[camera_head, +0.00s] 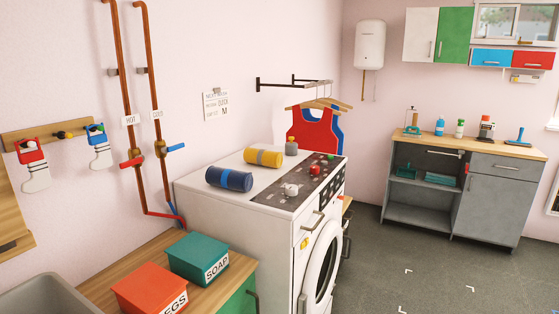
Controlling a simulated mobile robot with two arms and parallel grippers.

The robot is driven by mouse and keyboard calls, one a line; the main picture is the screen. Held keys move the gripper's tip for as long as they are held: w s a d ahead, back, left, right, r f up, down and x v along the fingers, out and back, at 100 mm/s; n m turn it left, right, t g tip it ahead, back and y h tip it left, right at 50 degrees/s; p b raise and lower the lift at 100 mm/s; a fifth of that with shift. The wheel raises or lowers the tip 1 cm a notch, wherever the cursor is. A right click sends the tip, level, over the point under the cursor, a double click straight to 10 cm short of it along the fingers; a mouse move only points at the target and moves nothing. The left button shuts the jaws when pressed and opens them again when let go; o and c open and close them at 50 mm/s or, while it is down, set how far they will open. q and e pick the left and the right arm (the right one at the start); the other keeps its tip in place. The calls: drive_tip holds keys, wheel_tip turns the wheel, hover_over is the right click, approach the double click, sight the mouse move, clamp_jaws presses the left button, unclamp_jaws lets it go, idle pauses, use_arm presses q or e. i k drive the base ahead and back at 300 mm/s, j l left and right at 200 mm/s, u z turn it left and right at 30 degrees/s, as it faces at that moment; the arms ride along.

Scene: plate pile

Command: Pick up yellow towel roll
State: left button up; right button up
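The yellow towel roll (263,157) lies on its side on top of the white washing machine (196,194), toward the back near the wall. It has a dark band around its middle. A blue towel roll (229,178) lies in front of it and to the left, apart from it, also on the machine top. Neither of my grippers shows in the head view, and nothing touches the yellow roll.
A control panel with knobs (291,190) and a small grey-topped item (292,147) are on the machine top. A soap box (197,257) and a red box (150,289) stand on the counter at the front left. Open grey floor (440,262) lies to the right.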

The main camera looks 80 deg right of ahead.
sight(268, 158)
drive_tip(key=z, duration=2.6)
drive_tip(key=i+l+u, duration=0.1)
drive_tip(key=u, duration=0.5)
drive_tip(key=i+l+u, duration=0.15)
drive_tip(key=l+u, duration=0.3)
drive_tip(key=l, duration=0.45)
drive_tip(key=l+u, duration=0.4)
drive_tip(key=l, duration=0.5)
